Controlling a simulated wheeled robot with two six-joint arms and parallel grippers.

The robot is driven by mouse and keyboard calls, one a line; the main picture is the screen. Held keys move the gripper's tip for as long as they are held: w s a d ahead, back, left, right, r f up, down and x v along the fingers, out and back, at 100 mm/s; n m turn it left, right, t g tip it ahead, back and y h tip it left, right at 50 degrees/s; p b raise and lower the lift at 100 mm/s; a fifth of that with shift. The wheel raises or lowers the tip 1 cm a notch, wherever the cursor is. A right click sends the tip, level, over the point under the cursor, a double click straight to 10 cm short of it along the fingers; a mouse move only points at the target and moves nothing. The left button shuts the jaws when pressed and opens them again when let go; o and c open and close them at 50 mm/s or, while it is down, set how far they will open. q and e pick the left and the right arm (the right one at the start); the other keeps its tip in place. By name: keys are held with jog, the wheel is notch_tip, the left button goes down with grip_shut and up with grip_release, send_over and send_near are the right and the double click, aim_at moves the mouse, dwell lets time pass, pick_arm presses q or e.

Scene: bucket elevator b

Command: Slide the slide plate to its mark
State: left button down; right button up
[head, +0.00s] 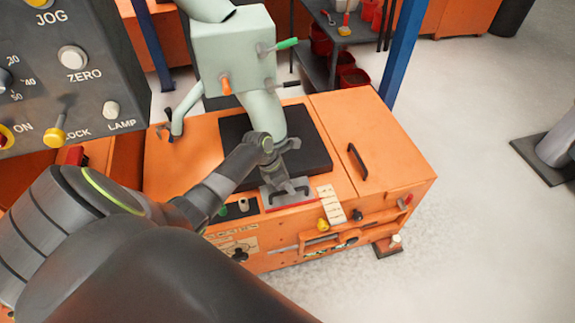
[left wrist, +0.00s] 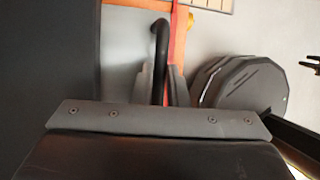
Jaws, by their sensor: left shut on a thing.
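The slide plate (head: 268,193) is a small grey plate with a dark handle, at the front edge of the orange machine top, just in front of a black pad. My left gripper (head: 287,187) reaches down over it and is shut on the handle. In the left wrist view the black handle (left wrist: 159,40) stands between the fingertips of my left gripper (left wrist: 163,88), with the grey plate (left wrist: 125,60) behind. A red strip (left wrist: 178,40) runs beside the handle there; it also shows along the plate's front edge (head: 292,206). My right gripper is not in view.
A pale scale strip (head: 331,206) lies right of the plate. The black pad (head: 306,150) and a pale green machine head (head: 232,52) stand behind. An orange lid with a black handle (head: 357,161) is at right. A grey control panel (head: 75,65) fills the upper left.

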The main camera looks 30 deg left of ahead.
pick_arm(q)
jog(key=shift+w+d+r, duration=0.15)
jog(key=shift+d, duration=0.05)
jog(key=c, duration=1.5)
grip_release()
jog(key=shift+o, duration=0.3)
jog(key=shift+a, duration=0.2)
jog(key=p+v, duration=0.3)
jog(key=v, duration=1.4)
jog(key=shift+r, duration=0.1)
